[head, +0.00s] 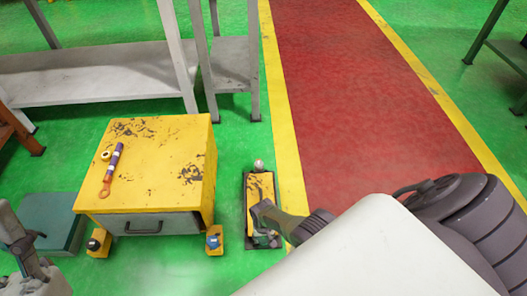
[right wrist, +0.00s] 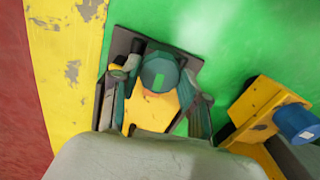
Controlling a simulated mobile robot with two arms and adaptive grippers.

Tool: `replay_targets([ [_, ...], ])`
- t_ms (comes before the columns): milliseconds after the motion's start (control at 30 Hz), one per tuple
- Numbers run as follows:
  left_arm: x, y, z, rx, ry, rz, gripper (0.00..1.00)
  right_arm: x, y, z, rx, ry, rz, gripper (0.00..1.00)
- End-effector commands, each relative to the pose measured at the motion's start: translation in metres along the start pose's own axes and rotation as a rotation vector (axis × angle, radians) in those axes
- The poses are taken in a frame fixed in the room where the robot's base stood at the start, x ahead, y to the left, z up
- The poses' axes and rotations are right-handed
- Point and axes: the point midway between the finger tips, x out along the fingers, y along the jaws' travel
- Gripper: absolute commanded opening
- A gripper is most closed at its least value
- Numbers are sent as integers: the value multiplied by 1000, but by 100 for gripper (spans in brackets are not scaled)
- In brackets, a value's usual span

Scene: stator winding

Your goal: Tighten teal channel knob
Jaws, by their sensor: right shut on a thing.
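The teal knob (right wrist: 160,70) sits on a small yellow fixture with a dark base plate (right wrist: 120,45), seen in the right wrist view. My right gripper (head: 264,236) reaches down to the near end of this fixture (head: 260,188) in the head view. Its fingers stand on either side of the teal knob in the right wrist view, and it is shut on the knob. In the head view the knob is mostly hidden by the gripper. My left gripper (head: 22,246) shows only partly at the lower left edge, and its opening is unclear.
A yellow drawer cabinet (head: 160,170) stands left of the fixture, with a wrench-like tool (head: 112,168) on top. A blue knob (head: 213,242) and a dark knob (head: 94,244) sit on yellow brackets at its front. Grey benches (head: 100,70) stand behind. The red walkway (head: 360,90) is clear.

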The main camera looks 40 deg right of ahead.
Motion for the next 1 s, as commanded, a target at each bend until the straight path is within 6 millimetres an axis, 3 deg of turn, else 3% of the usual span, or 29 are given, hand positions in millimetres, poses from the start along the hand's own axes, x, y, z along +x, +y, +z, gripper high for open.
replay_targets([
  [367, 1, 0, 0, 1, -2, 0, 47, -2, 0, -2, 5, 1, 0, 10],
  [400, 1, 0, 0, 1, -2, 0, 47, -2, 0, -2, 5, 1, 0, 48],
  [533, 1, 0, 0, 0, -2, 0, 47, -1, 0, -1, 4, 1, 0, 69],
  [1000, -1, 0, 1, -1, -7, 0, 47, -4, 0, -1, 3, 2, -1, 69],
])
